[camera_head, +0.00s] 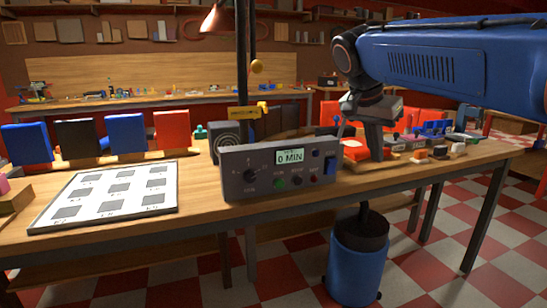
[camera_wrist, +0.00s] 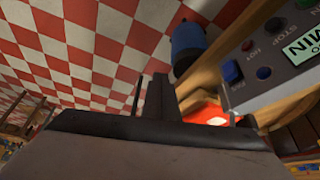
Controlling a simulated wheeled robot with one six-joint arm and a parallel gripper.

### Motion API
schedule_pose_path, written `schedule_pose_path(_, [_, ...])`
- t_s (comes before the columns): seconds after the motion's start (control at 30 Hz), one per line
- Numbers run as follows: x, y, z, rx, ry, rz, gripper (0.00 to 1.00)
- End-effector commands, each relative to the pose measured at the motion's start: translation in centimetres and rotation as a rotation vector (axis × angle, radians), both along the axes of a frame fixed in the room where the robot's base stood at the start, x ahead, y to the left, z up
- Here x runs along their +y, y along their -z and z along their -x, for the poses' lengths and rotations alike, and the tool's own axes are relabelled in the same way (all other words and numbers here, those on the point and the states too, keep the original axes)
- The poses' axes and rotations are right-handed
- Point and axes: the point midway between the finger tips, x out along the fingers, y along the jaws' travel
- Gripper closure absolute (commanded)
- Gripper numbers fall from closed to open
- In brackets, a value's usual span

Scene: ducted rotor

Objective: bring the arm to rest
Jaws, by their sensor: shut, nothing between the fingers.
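My gripper (camera_head: 376,154) hangs from my blue arm at the right of the head view, with its fingers pointing down. It is shut and holds nothing. It is over the workbench, to the right of a grey control box (camera_head: 235,182). In the wrist view my dark fingers (camera_wrist: 157,88) stand close together above the grey gripper body. The control box (camera_wrist: 246,88) is at the right of that view, apart from the fingers. Its display reads 0 MIN in the head view.
The wooden workbench (camera_head: 400,177) holds a white board (camera_head: 105,196) with grey squares, upright red, blue and black panels at left, and small blocks at right. A round dark grille (camera_head: 228,145) stands behind the control box. A blue bin (camera_head: 355,268) stands on the checkered floor.

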Motion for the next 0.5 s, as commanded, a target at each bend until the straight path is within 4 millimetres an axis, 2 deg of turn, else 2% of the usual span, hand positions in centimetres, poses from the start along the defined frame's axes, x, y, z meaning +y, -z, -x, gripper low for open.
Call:
schedule_pose_path(0.03, [-0.8,1.0,1.7,0.014,-0.046,-0.007,1.00])
schedule_pose_path(0.2, [-2.4,4.9,6.3,0.057,-0.219,-0.030,1.00])
schedule_pose_path(0.5, [-3.9,12.7,14.6,0.084,-0.509,-0.056,1.00])
